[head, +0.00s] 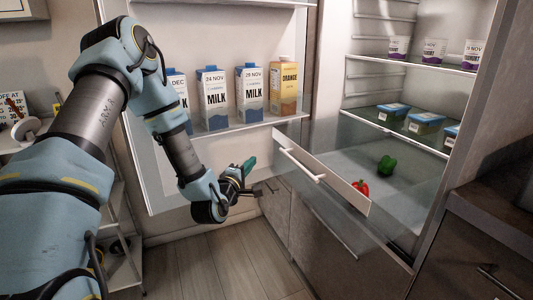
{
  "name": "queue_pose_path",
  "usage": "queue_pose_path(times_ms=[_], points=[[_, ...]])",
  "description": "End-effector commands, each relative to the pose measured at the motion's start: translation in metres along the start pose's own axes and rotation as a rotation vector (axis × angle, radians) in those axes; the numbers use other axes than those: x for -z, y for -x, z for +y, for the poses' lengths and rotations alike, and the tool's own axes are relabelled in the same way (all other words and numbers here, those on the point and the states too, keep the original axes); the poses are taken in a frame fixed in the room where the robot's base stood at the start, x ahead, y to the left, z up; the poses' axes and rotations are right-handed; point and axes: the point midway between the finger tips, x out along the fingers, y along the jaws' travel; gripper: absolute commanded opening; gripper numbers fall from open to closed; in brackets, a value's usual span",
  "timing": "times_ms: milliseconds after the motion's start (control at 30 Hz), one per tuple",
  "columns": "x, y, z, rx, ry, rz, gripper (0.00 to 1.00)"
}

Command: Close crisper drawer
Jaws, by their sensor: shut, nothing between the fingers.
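The crisper drawer (335,190) is pulled out from the bottom of the open fridge. Its white front panel carries a light bar handle (301,166). A red pepper (360,188) and a green pepper (386,165) lie inside the drawer. My gripper (270,187) is shut and empty. In the picture it is left of the drawer front, apart from the handle, with its fingers pointing right. The exact distance between the fingers and the drawer front cannot be told.
The open fridge door (150,175) on the left holds milk cartons (213,98) and an orange carton (284,86). Fridge shelves (395,130) above the drawer hold tubs and cups. A dark counter (495,215) stands at the right. The floor (215,265) below my gripper is clear.

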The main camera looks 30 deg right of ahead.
Motion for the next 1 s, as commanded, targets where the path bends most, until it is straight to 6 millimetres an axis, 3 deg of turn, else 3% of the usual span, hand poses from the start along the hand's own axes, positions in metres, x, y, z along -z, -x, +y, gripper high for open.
queue_pose_path(times_ms=[333, 400, 633, 1000], points=[[0.0, -0.072, 0.001, -0.001, -0.003, 0.0, 0.0], [-0.011, -0.079, 0.001, 0.002, -0.002, -0.002, 0.0], [-0.025, -0.095, 0.0, 0.001, -0.002, 0.001, 0.0], [-0.028, -0.097, -0.001, 0.002, -0.003, 0.001, 0.0]])
